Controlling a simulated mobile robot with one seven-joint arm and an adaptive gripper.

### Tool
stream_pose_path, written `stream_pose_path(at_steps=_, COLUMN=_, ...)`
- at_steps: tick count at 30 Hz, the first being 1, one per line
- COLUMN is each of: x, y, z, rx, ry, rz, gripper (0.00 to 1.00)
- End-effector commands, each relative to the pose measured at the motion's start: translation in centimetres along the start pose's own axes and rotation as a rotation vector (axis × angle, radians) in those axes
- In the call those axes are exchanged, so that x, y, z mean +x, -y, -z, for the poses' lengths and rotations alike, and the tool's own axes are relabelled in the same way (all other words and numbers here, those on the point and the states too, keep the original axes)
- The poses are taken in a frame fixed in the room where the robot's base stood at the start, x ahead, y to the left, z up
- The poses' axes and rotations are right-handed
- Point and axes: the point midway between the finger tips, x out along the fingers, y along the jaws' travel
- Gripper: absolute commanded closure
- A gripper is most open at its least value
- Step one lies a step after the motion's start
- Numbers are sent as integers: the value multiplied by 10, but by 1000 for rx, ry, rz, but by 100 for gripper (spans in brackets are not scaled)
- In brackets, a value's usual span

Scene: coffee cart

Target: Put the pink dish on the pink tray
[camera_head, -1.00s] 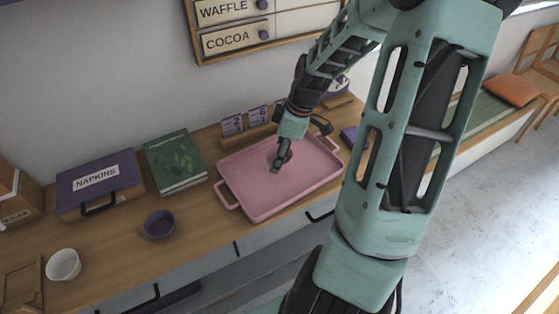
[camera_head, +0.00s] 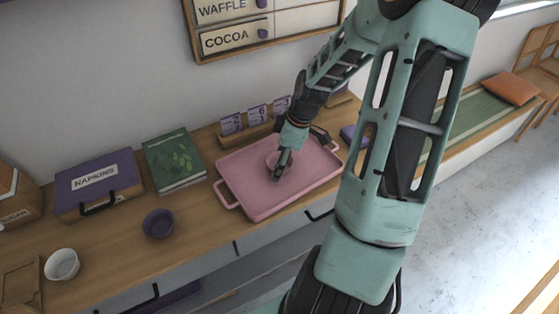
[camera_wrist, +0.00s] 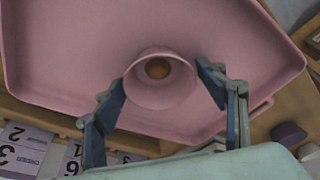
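The pink dish (camera_wrist: 160,92) is a small round bowl with a brown spot at its centre. It sits upright on the floor of the pink tray (camera_head: 250,203), inside the rim; the dish also shows in the head view (camera_head: 271,158), partly hidden by my gripper. The tray fills much of the wrist view (camera_wrist: 70,50). My gripper (camera_head: 277,177) is low over the tray at the dish. In the wrist view my gripper (camera_wrist: 160,76) has its fingers spread on either side of the dish, with narrow gaps at the rim.
Left of the tray are a green book (camera_head: 175,160), a purple napkins box (camera_head: 95,183), a purple bowl (camera_head: 158,223) and a white bowl (camera_head: 62,264). Number cards (camera_head: 257,113) stand behind the tray. Free counter lies between the purple bowl and the tray.

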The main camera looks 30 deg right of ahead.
Motion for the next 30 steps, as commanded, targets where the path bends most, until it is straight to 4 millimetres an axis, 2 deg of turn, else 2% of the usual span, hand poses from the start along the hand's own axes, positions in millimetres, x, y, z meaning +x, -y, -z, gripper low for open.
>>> stream_pose_path(at_steps=8, x=0, y=0, z=0, rx=0, ry=0, rz=0, gripper=28)
stream_pose_path(at_steps=13, x=-10, y=-1, z=1, rx=1, ry=0, rz=-3, gripper=28)
stream_pose_path(at_steps=17, x=-32, y=-2, z=0, rx=2, ry=1, rz=-6, gripper=28)
stream_pose_path(at_steps=24, x=-83, y=-1, z=0, rx=1, ry=2, rz=-5, gripper=28)
stream_pose_path(at_steps=30, x=-113, y=-1, z=1, rx=0, ry=1, rz=-2, gripper=28)
